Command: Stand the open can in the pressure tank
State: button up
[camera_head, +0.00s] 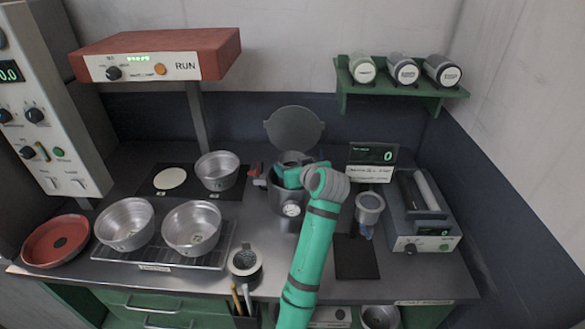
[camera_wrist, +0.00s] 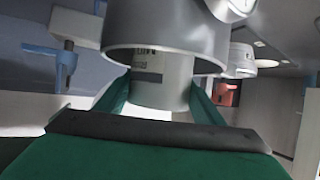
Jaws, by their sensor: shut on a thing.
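The pressure tank (camera_head: 288,215) is a grey metal pot with a round dial on its front, and its round lid (camera_head: 293,128) stands open behind it. My gripper (camera_head: 290,172) is over the tank's mouth in the head view. In the wrist view my gripper (camera_wrist: 160,105) is shut on the can (camera_wrist: 163,88), a pale cylinder with a dark label band. The wrist picture appears upside down, with the tank (camera_wrist: 165,30) at the top. The can overlaps the tank's rim at its mouth. How deep it sits is hidden, and its open end is not clear.
A red fitting (camera_head: 254,169) sticks out left of the tank. A cup with a blue valve (camera_head: 369,205) stands close on the right, above a dark pad (camera_head: 356,258). Metal pans (camera_head: 191,228) sit on a rack at left. A small pot (camera_head: 244,263) stands in front.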

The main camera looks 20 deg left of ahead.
jog(key=shift+f, duration=0.25)
jog(key=shift+d, duration=0.15)
jog(key=shift+a+f, duration=0.25)
jog(key=shift+f, duration=0.35)
jog(key=o, duration=1.4)
jog(key=shift+d, duration=0.1)
jog(key=shift+o, duration=0.2)
jog(key=shift+r, duration=0.5)
jog(key=v, duration=1.2)
